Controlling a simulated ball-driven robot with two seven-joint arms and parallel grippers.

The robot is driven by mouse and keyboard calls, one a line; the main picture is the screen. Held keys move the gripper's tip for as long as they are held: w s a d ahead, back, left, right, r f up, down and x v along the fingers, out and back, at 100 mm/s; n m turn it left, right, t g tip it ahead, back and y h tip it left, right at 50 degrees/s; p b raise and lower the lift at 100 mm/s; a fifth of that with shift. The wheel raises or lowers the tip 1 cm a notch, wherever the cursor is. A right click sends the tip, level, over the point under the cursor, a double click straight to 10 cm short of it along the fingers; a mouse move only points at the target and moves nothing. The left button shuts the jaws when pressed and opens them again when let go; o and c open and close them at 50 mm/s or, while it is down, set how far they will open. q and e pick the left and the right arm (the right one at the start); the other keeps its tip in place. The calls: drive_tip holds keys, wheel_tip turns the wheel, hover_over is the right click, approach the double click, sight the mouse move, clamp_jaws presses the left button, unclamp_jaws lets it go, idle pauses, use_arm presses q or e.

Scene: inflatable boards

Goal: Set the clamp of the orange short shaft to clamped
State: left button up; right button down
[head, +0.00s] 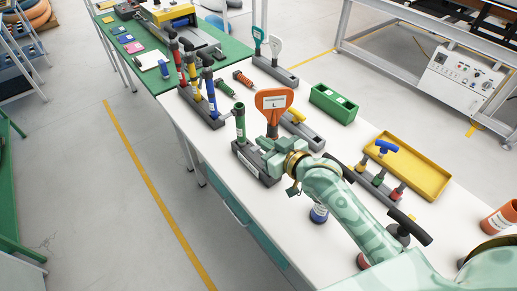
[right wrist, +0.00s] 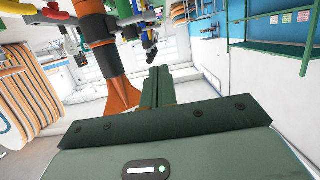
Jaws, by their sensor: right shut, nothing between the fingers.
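An orange flared piece also shows in the right wrist view (right wrist: 121,96), just left of the fingers. My right gripper (right wrist: 157,84) is shut and empty, its two green fingers together beside this piece. I cannot tell whether they touch it. No clamp lever can be made out. My left gripper is not in view.
A green tube (head: 240,122) stands in a dark grey holder (head: 245,166) left of my right gripper. A green bin (head: 333,104) and a yellow tray (head: 428,174) lie to the right on the white table. Several coloured handles stand behind, in a rack.

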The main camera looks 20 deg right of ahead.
sight(259, 147)
drive_tip(key=shift+w+a+f+b, duration=0.2)
drive_tip(key=shift+w+f, duration=0.2)
drive_tip(key=shift+f, duration=0.4)
drive_tip(key=shift+w+a+f+b, duration=0.1)
drive_tip(key=shift+w+f+b, duration=0.1)
drive_tip(key=shift+w+f, duration=0.4)
drive_tip(key=shift+w+a+f+b, duration=0.15)
drive_tip(key=shift+w+f+b, duration=0.1)
drive_tip(key=shift+f, duration=0.7)
